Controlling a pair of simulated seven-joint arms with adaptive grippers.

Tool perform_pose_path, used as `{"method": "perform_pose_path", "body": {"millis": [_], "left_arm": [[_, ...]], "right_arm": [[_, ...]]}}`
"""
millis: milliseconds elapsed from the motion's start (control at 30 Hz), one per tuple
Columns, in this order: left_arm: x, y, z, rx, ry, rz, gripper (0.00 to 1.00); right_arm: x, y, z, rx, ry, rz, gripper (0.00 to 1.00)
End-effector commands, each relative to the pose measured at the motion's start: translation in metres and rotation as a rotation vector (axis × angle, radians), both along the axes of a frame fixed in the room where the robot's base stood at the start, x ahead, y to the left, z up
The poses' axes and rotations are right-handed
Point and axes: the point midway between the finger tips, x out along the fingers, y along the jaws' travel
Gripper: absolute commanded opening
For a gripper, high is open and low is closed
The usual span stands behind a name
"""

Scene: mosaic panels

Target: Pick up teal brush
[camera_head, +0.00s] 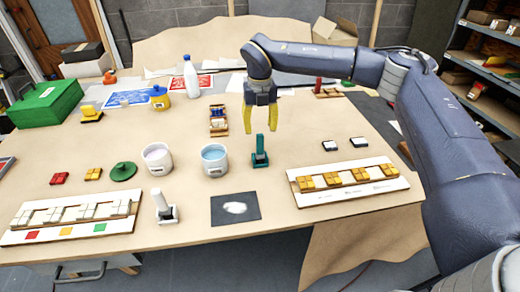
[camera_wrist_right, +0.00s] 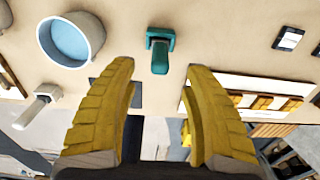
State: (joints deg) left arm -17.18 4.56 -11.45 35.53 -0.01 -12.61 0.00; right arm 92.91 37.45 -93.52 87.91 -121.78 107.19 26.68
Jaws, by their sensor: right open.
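The teal brush (camera_head: 260,152) stands upright on the table, right of the cup with blue liquid, its handle pointing up. It also shows in the right wrist view (camera_wrist_right: 159,50), ahead of and between the fingers. My right gripper (camera_head: 262,128) has yellow fingers and hangs above the brush, open and empty. In the right wrist view its two fingers (camera_wrist_right: 160,75) are spread wide, with the brush apart from both. My left gripper is not in either view.
A cup of blue liquid (camera_head: 214,160) stands close left of the brush. A white brush (camera_head: 163,207) stands at front left. A dark sheet with white powder (camera_head: 235,208) lies in front. A panel with yellow tiles (camera_head: 346,182) lies to the right. A tile rack (camera_head: 218,121) lies behind.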

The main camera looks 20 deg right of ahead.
Motion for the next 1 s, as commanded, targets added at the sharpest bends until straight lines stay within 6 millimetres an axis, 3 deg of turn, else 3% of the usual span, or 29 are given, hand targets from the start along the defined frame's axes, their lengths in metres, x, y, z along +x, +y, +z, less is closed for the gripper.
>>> {"method": "perform_pose_path", "body": {"millis": [133,567,1000], "left_arm": [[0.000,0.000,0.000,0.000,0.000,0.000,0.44],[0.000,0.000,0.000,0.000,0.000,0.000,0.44],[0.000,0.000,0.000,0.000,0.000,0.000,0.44]], "right_arm": [[0.000,0.000,-0.020,0.000,0.001,0.000,0.49],[-0.001,0.000,-0.039,0.000,0.001,0.001,0.49],[-0.003,0.001,-0.084,0.001,0.000,0.000,0.49]]}}
